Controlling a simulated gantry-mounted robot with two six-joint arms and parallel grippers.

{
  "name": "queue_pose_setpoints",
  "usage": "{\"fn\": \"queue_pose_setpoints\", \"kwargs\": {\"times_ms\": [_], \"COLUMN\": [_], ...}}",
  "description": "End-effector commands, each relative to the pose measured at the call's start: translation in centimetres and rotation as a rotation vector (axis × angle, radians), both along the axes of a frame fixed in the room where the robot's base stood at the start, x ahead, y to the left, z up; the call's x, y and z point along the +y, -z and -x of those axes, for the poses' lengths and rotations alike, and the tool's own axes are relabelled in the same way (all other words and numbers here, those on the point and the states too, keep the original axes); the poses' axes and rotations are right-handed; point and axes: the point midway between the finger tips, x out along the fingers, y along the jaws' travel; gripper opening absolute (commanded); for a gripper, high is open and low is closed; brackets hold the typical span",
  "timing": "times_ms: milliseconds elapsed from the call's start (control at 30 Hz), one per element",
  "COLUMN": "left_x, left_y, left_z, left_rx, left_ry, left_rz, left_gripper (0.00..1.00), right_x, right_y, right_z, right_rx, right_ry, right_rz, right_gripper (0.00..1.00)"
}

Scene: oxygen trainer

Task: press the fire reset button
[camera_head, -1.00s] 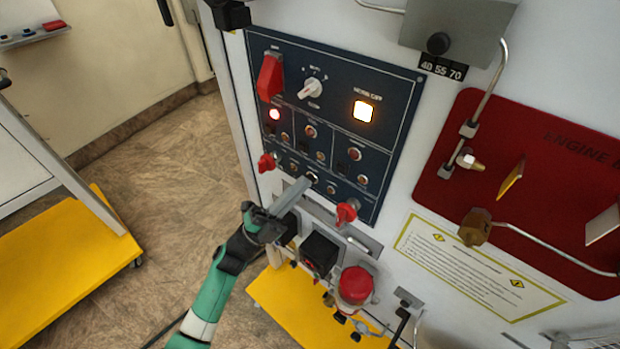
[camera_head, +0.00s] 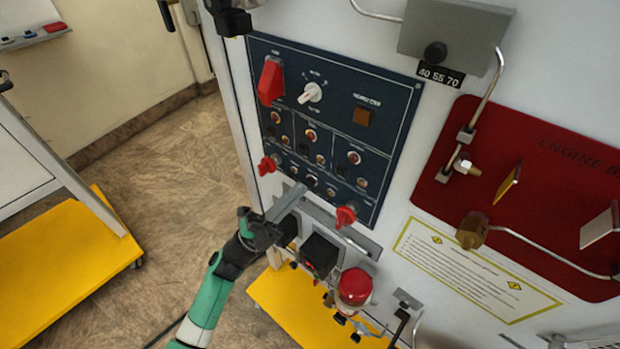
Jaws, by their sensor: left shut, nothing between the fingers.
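The dark blue control panel (camera_head: 400,110) is on the front of the white cabinet. It carries several small round buttons or lamps in three boxed groups. Their labels are too small to read, so I cannot tell which is the fire reset button. A row of small dark round controls runs along the bottom, including a centre one (camera_head: 311,181). My left gripper (camera_head: 302,188) is shut and empty. Its narrow tip is just below that centre control and looks slightly apart from it. The amber square lamp (camera_head: 365,116) is unlit. My right gripper is not in view.
A red switch cover (camera_head: 270,82) and a white rotary knob (camera_head: 311,92) sit on the upper panel. Red knobs (camera_head: 267,165) (camera_head: 345,216) flank the gripper tip. A red-capped fitting (camera_head: 355,287) stands below. A red plate with pipes (camera_head: 530,190) is at right. Open floor is at left.

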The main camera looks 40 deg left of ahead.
Motion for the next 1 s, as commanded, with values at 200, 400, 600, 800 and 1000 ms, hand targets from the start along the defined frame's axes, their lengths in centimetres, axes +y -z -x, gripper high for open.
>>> {"fn": "queue_pose_setpoints", "kwargs": {"times_ms": [200,400,600,800,1000], "left_x": [0.0,0.0,0.0,-0.1,-0.1], "left_y": [0.0,-0.2,-0.2,-0.1,0.0], "left_z": [0.0,1.1,3.2,4.8,5.0], "left_rx": [0.0,0.002,0.002,0.0,0.0], "left_ry": [0.0,-0.001,-0.001,-0.001,0.0], "left_rz": [0.0,0.001,0.001,0.001,0.0], "left_gripper": [0.0,0.0,0.0,0.0,0.0], "right_x": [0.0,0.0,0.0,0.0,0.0], "right_y": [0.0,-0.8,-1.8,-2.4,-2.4], "right_z": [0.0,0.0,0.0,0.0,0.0], "right_rx": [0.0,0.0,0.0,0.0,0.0], "right_ry": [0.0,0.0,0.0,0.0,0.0], "right_rz": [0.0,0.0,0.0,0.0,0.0], "right_gripper": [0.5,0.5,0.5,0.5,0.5]}}
